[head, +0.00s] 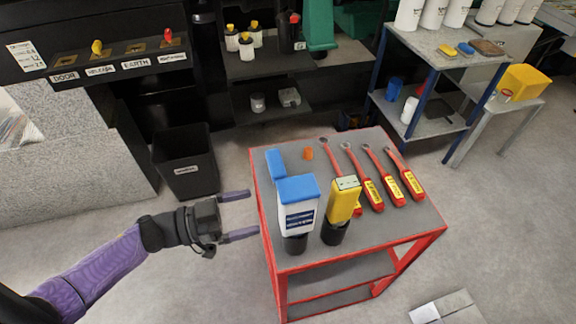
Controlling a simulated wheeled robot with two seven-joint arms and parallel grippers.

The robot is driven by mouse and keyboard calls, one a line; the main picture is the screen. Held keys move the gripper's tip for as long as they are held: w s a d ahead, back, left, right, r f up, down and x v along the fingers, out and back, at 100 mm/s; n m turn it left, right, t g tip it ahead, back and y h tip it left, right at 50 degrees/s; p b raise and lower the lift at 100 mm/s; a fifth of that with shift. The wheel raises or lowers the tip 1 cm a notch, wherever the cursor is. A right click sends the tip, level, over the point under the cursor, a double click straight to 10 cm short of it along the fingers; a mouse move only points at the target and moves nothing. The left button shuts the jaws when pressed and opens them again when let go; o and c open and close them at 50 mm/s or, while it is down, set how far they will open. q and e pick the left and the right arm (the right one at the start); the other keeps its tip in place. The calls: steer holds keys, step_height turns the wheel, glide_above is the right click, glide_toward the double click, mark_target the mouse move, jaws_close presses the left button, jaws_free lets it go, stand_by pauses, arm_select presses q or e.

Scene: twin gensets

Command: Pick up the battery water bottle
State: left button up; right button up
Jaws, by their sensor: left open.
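The likely battery water bottle (297,217) is a white container with a blue top and a dark printed label, standing near the left edge of the red-framed cart (385,232). A dark round part shows at its foot. My left gripper (239,215) is open and empty, just left of the cart, with its two fingers pointing right toward the bottle and a gap between. I cannot read the label. My right gripper is out of view.
A yellow item with a dark base (343,205) stands close right of the bottle. A blue piece (275,163) and a small orange cap (308,153) lie behind. Several red-handled wrenches (371,190) fill the cart's right side. A black bin (186,165) stands behind my gripper.

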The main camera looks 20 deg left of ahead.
mark_target(279, 204)
arm_select(q)
steer(key=shift+w+d+r+m, duration=0.15)
steer(key=shift+w+d+r, duration=0.15)
steer(key=shift+d, duration=0.15)
steer(key=shift+w+d+r+m, duration=0.2)
steer(key=shift+w+d, duration=0.1)
steer(key=shift+d, duration=0.1)
steer(key=x, duration=0.3)
steer(key=shift+s+d, duration=0.1)
steer(key=shift+d, duration=0.15)
steer(key=x, duration=0.5)
steer(key=shift+r, duration=0.15)
steer(key=shift+s, duration=0.1)
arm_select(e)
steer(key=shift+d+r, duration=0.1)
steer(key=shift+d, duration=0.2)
arm_select(q)
steer(key=shift+c, duration=1)
jaws_close()
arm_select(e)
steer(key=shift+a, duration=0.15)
